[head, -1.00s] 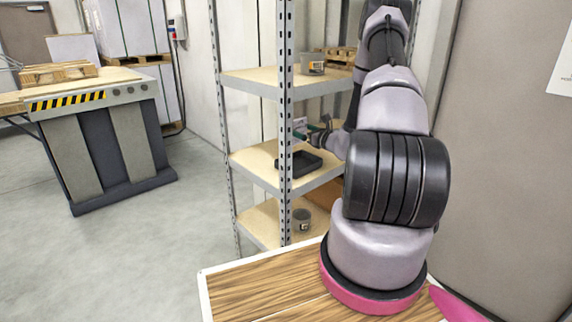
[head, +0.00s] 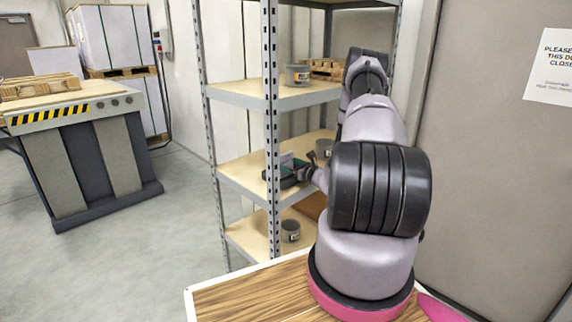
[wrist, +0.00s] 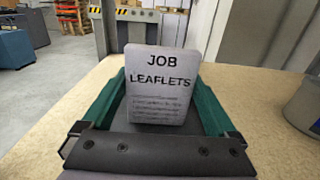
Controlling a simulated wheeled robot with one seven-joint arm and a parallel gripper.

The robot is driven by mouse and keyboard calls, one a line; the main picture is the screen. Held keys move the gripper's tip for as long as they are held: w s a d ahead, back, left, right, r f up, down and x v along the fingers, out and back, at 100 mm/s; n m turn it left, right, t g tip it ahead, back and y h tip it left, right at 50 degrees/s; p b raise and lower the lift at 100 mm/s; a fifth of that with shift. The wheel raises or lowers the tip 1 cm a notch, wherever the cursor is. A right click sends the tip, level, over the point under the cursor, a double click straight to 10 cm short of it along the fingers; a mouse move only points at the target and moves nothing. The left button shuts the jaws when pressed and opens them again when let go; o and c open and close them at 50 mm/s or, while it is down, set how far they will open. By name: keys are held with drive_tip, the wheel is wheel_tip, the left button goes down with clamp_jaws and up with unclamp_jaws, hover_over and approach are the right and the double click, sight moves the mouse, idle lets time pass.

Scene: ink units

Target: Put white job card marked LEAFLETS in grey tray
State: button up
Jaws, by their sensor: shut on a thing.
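The white job card (wrist: 160,88), marked JOB LEAFLETS, stands upright between the green fingers of my gripper (wrist: 161,108) in the wrist view. My gripper is shut on it, with the printed face towards the wrist camera. In the head view, the card (head: 286,159) is a small pale patch at my gripper (head: 294,170), over the middle shelf (head: 240,172). The grey tray cannot be told apart from the dark gripper there, and the wrist view does not show it.
A grey bin (head: 324,148) stands on the middle shelf, also at the right edge of the wrist view (wrist: 306,104). Other bins stand on the upper (head: 298,74) and lower (head: 290,230) shelves. A perforated upright post (head: 270,120) stands close to my gripper.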

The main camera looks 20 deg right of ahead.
drive_tip(key=shift+f, duration=0.15)
drive_tip(key=o, duration=1)
drive_tip(key=shift+s+d, duration=0.15)
drive_tip(key=shift+s, duration=0.2)
drive_tip(key=v, duration=1.1)
drive_tip(key=shift+r, duration=0.25)
drive_tip(key=shift+s, duration=0.25)
